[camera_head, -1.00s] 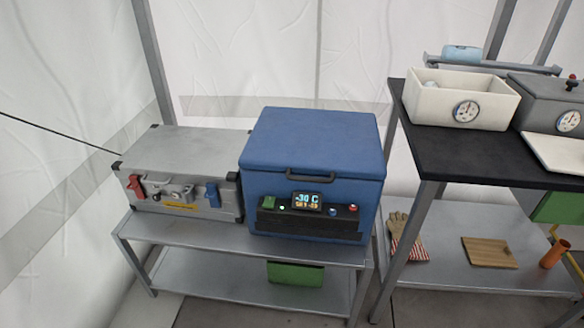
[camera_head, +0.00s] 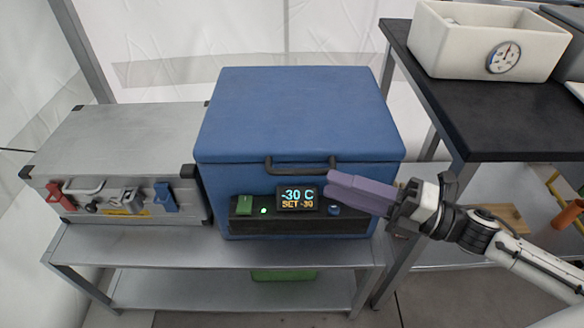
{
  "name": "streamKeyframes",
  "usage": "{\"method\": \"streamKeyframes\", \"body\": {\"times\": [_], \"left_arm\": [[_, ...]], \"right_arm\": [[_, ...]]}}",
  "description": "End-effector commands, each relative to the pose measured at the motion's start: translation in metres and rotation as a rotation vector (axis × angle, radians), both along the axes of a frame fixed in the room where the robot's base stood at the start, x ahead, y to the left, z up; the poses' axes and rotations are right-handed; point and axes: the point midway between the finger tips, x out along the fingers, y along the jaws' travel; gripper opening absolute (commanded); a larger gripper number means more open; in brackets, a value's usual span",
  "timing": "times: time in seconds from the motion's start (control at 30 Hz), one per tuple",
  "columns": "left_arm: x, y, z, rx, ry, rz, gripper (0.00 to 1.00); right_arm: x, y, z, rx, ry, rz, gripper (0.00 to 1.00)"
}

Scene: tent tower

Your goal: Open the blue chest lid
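The blue chest (camera_head: 222,195) stands on a grey metal bench in the middle of the view. Its blue lid (camera_head: 300,110) is closed, flush on the body. A dark handle (camera_head: 300,168) is on the lid's front edge, above a display reading -30 C. My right gripper (camera_head: 329,184), with purple fingers, reaches in from the right. Its tips are in front of the chest, just right of the display and a little below the handle's right end. I see no contact with the handle. The fingers overlap from this angle, so their opening is unclear. My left gripper is out of view.
A grey metal case (camera_head: 130,140) with red and blue latches stands left of the chest. The bench (camera_head: 210,248) has a narrow free strip in front. A black-topped table (camera_head: 480,115) with a white gauge box (camera_head: 440,50) stands at right.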

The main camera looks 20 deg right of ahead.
Motion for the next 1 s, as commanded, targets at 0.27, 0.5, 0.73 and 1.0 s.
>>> {"method": "streamKeyframes", "body": {"times": [0.27,0.5,0.73,1.0], "left_arm": [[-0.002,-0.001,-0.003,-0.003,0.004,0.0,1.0],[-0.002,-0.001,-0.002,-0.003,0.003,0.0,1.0],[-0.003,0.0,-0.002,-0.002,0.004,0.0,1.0],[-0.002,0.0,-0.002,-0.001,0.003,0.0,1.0]], "right_arm": [[0.028,0.036,0.006,0.006,-0.002,-0.001,0.29],[0.049,0.062,0.007,0.007,0.003,-0.003,0.29],[0.057,0.072,0.007,0.006,0.006,-0.003,0.29],[0.057,0.073,0.007,0.006,0.006,-0.003,0.28]]}}
